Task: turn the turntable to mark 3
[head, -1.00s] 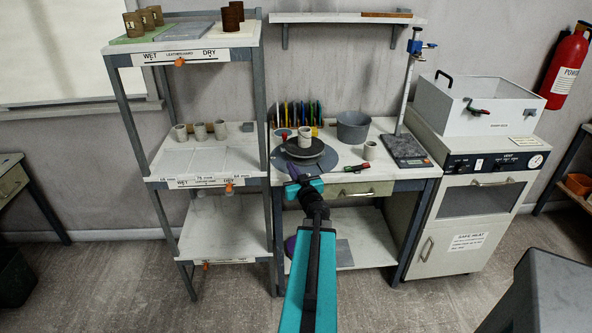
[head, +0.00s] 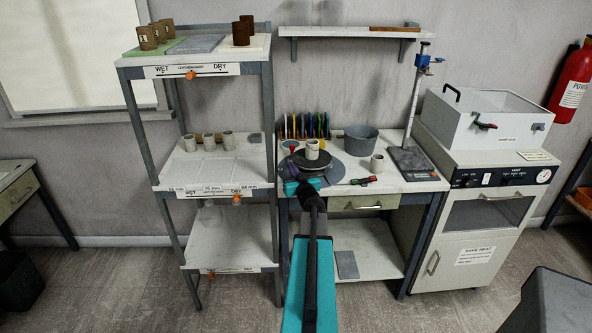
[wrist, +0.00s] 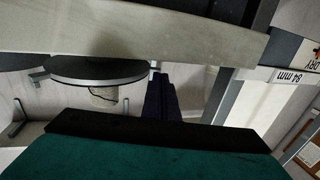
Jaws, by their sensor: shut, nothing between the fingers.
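The dark round turntable (head: 318,167) sits on the workbench, on a grey round base (head: 334,174). A pale cup (head: 312,149) stands upright on it. In the wrist view the turntable (wrist: 97,72) appears upside down at the upper left, with the cup (wrist: 103,96) on it. My gripper (head: 291,179) is at the front left of the turntable, its fingers shut and empty. In the wrist view the dark fingers (wrist: 158,97) show just beside the turntable's edge; I cannot tell if they touch it. Mark numbers are too small to read.
A shelf rack (head: 210,172) with cups stands close on the left. On the bench are a grey pot (head: 360,138), another cup (head: 377,162), a small red and green item (head: 364,181) and a scale (head: 412,162). A kiln cabinet (head: 478,235) stands at the right.

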